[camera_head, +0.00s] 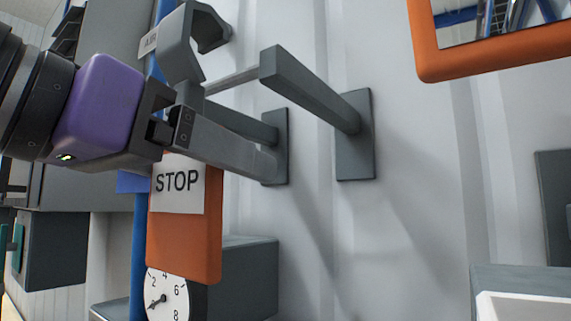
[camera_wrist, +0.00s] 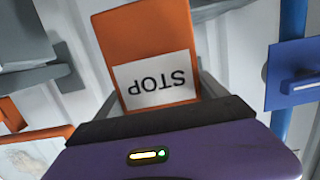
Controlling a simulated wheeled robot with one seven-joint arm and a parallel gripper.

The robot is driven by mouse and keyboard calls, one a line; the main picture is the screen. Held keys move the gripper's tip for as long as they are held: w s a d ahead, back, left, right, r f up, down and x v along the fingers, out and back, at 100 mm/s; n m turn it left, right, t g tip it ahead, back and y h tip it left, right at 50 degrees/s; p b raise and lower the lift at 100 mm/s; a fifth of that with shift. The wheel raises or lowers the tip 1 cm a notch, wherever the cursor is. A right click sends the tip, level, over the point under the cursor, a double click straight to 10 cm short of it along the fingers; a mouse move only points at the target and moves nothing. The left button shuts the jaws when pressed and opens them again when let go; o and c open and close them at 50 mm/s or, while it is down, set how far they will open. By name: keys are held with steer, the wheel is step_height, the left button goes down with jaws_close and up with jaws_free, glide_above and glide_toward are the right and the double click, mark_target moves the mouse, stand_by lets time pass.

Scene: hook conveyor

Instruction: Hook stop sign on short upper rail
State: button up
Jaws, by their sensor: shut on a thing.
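The stop sign is an orange panel (camera_head: 185,245) with a white STOP label, hanging below my gripper. Its grey angular hook (camera_head: 185,50) rises above the gripper, curved over with its tip to the right. My purple gripper (camera_head: 182,125) comes in from the left, shut on the sign. The wrist view shows the sign (camera_wrist: 145,28) with its label upside down beyond the gripper. A grey rail (camera_head: 310,90) stands out from wall plates, with a thin crossbar on its left. The hook tip appears above and left of this crossbar; I cannot tell whether they touch.
An orange-framed panel (camera_head: 490,65) is at the upper right. A round dial gauge (camera_head: 167,295) and a grey box (camera_head: 245,268) are below. A blue post (camera_head: 138,240) stands behind the sign.

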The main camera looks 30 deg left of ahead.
mark_target(175, 189)
steer(key=w+f+b, duration=0.1)
steer(key=w+f, duration=0.2)
steer(key=w, duration=0.2)
steer(key=shift+d+f+b, duration=0.2)
steer(key=shift+b, duration=0.2)
stand_by(0.4)
stand_by(0.4)
steer(key=o, duration=1.8)
steer(key=shift+s, duration=0.1)
steer(key=s+b, duration=0.1)
steer(key=s, duration=0.4)
steer(key=s+r+b, duration=0.1)
steer(key=s, duration=0.1)
steer(key=shift+s+a+b, duration=0.25)
steer(key=shift+a+b, duration=0.05)
